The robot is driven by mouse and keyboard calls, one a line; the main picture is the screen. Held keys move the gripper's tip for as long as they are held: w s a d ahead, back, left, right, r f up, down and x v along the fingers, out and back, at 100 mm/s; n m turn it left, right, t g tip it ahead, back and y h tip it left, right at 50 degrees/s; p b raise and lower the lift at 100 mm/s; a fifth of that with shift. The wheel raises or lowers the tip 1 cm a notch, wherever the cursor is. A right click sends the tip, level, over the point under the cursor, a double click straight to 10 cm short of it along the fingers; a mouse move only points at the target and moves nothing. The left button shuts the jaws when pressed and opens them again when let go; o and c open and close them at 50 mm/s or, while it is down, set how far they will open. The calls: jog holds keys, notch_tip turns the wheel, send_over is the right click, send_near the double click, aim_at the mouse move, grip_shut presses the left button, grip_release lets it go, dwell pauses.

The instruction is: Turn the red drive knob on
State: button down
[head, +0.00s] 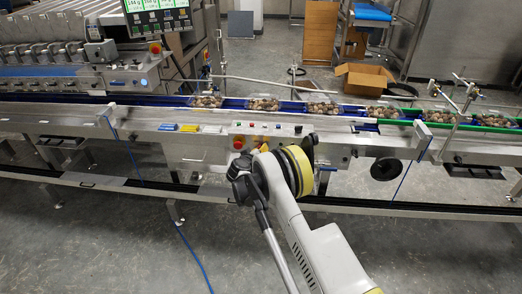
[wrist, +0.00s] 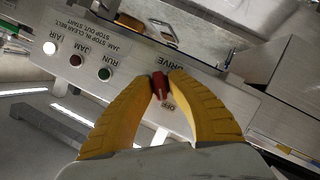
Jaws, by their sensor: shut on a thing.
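The red drive knob (wrist: 160,86) sits on a pale control panel under the printed word DRIVE, which appears upside down in the wrist view. The knob's long side runs nearly up and down in that picture, with its lower end near a small label that seems to read OFF. My gripper (wrist: 162,78) has its two yellow fingers shut on the knob, one fingertip on each side. In the head view, my arm hides the knob, and the fingertips are hard to make out at the panel.
The panel also carries a white lamp (wrist: 49,48), a dark red JAM lamp (wrist: 76,60) and a green RUN lamp (wrist: 104,74). An emergency stop button (head: 238,143) is left of my arm. Filled clamshell trays (head: 263,104) stand on the conveyor behind.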

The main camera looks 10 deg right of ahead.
jog(key=m+y, duration=0.3)
jog(key=m, duration=0.1)
jog(key=shift+d+r+m+t, duration=0.1)
jog(key=shift+m+t, duration=0.2)
jog(key=shift+m, duration=0.1)
jog(key=m+y, duration=0.2)
jog(key=shift+m+t, duration=0.3)
jog(key=shift+m, duration=0.1)
jog(key=shift+m+t+y, duration=0.4)
jog(key=shift+m+y, duration=0.2)
jog(key=shift+m, duration=0.3)
jog(key=c, duration=1.5)
grip_release()
jog(key=shift+w, duration=0.1)
jog(key=shift+o, duration=0.2)
